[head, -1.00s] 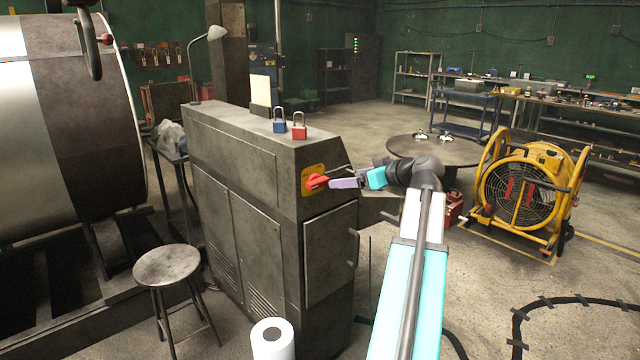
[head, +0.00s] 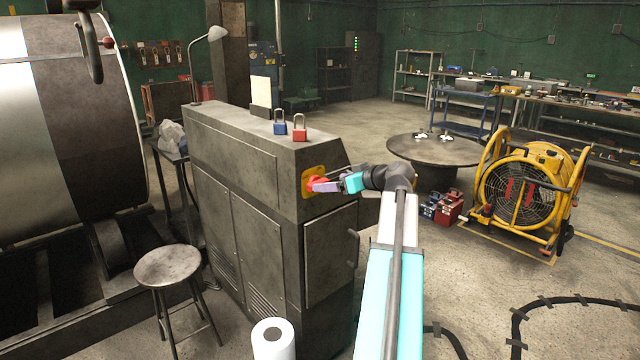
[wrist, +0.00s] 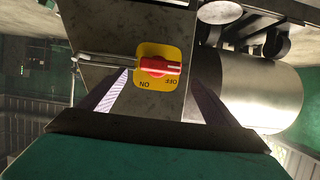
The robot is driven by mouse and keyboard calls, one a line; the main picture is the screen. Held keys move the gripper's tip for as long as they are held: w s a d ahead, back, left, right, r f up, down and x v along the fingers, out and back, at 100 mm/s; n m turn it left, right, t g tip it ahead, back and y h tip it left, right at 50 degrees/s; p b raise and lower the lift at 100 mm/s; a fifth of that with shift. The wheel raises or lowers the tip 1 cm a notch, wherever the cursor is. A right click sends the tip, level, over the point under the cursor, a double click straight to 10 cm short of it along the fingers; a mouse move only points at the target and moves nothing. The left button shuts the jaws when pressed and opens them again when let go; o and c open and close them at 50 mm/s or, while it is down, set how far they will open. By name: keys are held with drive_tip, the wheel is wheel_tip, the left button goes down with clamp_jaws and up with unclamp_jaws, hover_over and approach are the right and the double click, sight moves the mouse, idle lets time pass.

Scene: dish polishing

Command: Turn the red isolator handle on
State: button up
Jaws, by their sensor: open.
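The red isolator handle (head: 313,183) sits on a yellow plate (head: 306,190) on the grey cabinet's end face. In the wrist view the handle (wrist: 152,65) lies about crosswise on the yellow plate (wrist: 145,77), its pale-marked end to the right, on the side of the OFF label. The ON label is at the plate's lower left. My gripper (head: 322,186) is at the handle in the head view and partly hides it. In the wrist view the fingers of my gripper (wrist: 160,76) are open, one on each side of the plate. I cannot tell whether they touch the handle.
The grey cabinet (head: 240,220) carries a blue padlock (head: 280,127) and a red padlock (head: 299,133) on top. A door handle (head: 353,245) juts from its end below. A stool (head: 168,266) and a paper roll (head: 272,340) stand in front; a yellow fan (head: 530,190) stands right.

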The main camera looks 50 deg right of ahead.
drive_tip(key=p+x, duration=0.1)
drive_tip(key=x, duration=0.5)
